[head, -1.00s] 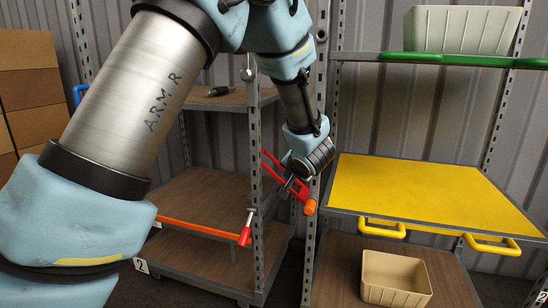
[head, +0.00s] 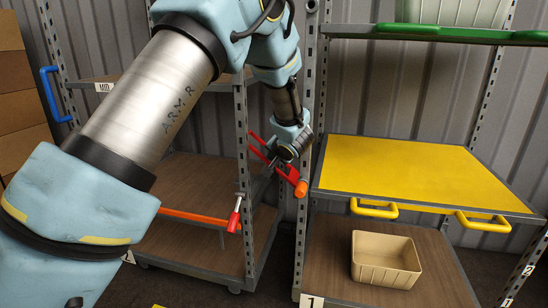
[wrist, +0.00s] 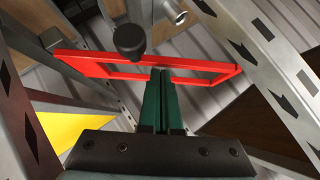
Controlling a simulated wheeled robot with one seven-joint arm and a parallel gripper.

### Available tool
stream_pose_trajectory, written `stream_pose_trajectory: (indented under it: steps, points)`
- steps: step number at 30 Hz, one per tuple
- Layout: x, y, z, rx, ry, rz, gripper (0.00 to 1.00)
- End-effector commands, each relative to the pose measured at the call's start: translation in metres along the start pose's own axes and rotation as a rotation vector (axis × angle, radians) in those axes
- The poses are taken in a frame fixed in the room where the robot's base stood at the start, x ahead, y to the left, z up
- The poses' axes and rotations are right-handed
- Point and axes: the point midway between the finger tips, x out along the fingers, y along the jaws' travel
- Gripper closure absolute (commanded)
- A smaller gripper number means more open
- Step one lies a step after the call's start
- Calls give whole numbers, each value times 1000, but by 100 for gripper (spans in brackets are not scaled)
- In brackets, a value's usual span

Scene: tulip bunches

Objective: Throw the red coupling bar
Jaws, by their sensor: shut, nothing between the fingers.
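The red coupling bar (head: 287,172) slants beside the upright post between the two racks, with an orange end (head: 301,188) at its lower right. In the wrist view the red bar (wrist: 190,63) crosses in front of my fingers as a flat red frame. My gripper (head: 281,158) is at the bar, its dark green fingers (wrist: 162,78) together and empty. The fingertips overlap the bar's edge in the wrist view; I cannot tell whether they touch it. My wrist hides part of the bar in the head view.
A yellow shelf (head: 410,172) with yellow handles is to the right, above a beige bin (head: 386,258). On the left rack, an orange rail (head: 193,215) ends in a red grip (head: 234,222). A steel post (head: 305,130) stands close beside my gripper. A black knob (wrist: 130,40) is near my fingers.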

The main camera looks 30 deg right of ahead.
Motion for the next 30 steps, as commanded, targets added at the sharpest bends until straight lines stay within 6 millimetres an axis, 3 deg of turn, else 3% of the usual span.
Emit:
stream_pose_trajectory:
  steps: [12, 21, 30]
  points:
    - [3, -2, 2, -13, -1, 11, 100]
    - [27, -6, 26, -159, -3, 157, 100]
    - [37, -4, 37, -168, -2, 168, 100]
